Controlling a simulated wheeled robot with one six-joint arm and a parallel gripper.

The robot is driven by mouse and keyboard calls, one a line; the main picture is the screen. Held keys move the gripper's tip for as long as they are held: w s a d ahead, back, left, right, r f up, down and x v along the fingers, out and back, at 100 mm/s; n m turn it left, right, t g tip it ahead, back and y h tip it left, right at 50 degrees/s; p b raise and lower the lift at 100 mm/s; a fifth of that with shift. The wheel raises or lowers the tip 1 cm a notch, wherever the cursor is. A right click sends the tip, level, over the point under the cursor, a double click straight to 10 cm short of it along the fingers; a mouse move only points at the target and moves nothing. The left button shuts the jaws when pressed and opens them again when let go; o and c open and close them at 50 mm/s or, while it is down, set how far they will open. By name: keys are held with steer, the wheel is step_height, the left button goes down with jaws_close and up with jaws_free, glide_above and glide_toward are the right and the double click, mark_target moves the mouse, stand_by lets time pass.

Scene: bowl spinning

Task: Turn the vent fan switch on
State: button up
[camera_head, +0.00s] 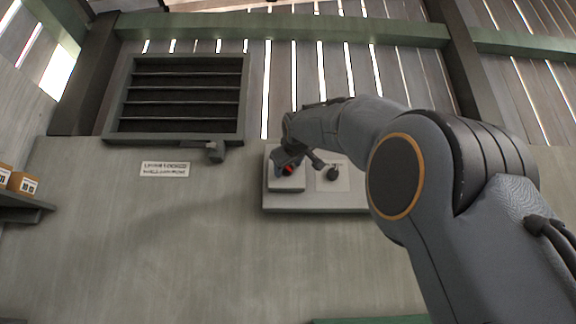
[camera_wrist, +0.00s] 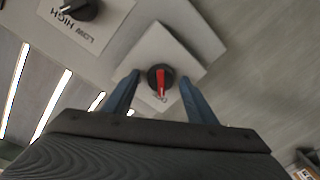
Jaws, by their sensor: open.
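The switch is a round black knob with a red pointer (camera_wrist: 159,78) on a pale square plate (camera_wrist: 150,45). In the wrist view it lies between my gripper's two blue fingers (camera_wrist: 160,88), which are spread apart with a gap on each side of it. The red of the knob (camera_head: 288,170) also shows in the head view, partly hidden by my gripper (camera_head: 287,158). Whether the fingers touch the knob cannot be told. The dark slatted vent (camera_head: 178,97) is on the wall at the left in the head view.
A second black knob (camera_head: 333,173), with a LOW/HIGH label in the wrist view (camera_wrist: 78,32), sits beside the switch on the same panel (camera_head: 315,208). A small sign (camera_head: 165,169) is under the vent. A shelf with boxes (camera_head: 22,183) is at far left.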

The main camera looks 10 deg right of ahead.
steer(key=c, duration=1.1)
steer(key=shift+o, duration=0.2)
steer(key=m+b, duration=0.2)
steer(key=m, duration=0.1)
steer(key=shift+f, duration=0.2)
steer(key=m+b, duration=0.1)
steer(key=m, duration=0.2)
steer(key=m+b, duration=0.2)
steer(key=m, duration=0.1)
steer(key=shift+a+m+t+h, duration=0.1)
steer(key=shift+m+t+h, duration=0.2)
steer(key=shift+m+h, duration=0.1)
steer(key=m+b, duration=0.2)
steer(key=m, duration=0.2)
steer(key=shift+m+h, duration=0.3)
steer(key=shift+m, duration=0.1)
steer(key=shift+a+m+b, duration=0.1)
steer(key=shift+m+b, duration=0.35)
steer(key=shift+m, duration=1.65)
